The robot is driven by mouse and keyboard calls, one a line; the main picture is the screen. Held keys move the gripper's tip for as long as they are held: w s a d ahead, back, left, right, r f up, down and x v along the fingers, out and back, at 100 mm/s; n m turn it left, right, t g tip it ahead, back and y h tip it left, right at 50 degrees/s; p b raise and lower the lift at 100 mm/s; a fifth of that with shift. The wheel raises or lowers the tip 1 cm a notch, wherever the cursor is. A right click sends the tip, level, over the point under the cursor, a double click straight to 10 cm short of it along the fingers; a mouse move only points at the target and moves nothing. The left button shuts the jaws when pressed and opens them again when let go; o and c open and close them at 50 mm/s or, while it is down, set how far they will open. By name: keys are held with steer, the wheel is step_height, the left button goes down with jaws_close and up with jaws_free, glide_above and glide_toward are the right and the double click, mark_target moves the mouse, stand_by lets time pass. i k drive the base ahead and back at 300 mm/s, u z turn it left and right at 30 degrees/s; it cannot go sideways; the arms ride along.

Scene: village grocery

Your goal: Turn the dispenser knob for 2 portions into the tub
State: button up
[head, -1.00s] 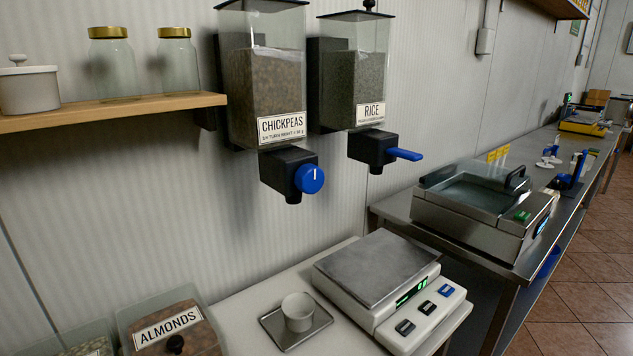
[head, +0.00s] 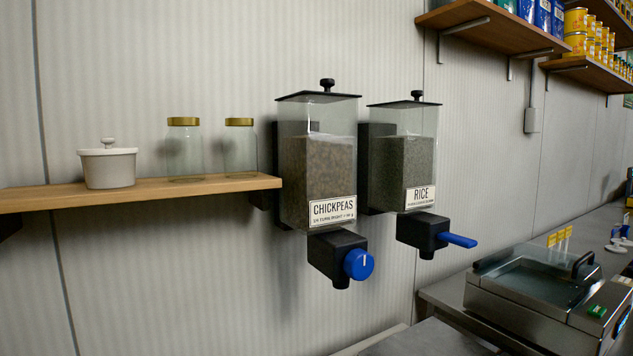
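The chickpeas dispenser (head: 318,180) hangs on the wall near the middle of the head view, well filled, with a label on its front. Its round blue dispenser knob (head: 358,264) has a white mark pointing about straight up. A dark spout sits below the knob's housing. The tub is not in view now; the counter area below the dispenser is cut off by the bottom edge. My gripper is not in view.
A rice dispenser (head: 402,165) with a blue lever (head: 457,240) hangs to the right. A wooden shelf (head: 150,193) with jars and a lidded pot is at left. A sealing machine (head: 540,290) stands at lower right. High shelves (head: 490,38) hold tins.

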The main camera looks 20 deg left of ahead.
mark_target(359, 264)
steer(key=z, duration=1.05)
steer(key=k, duration=1.55)
steer(key=u, duration=0.45)
steer(key=i, duration=1)
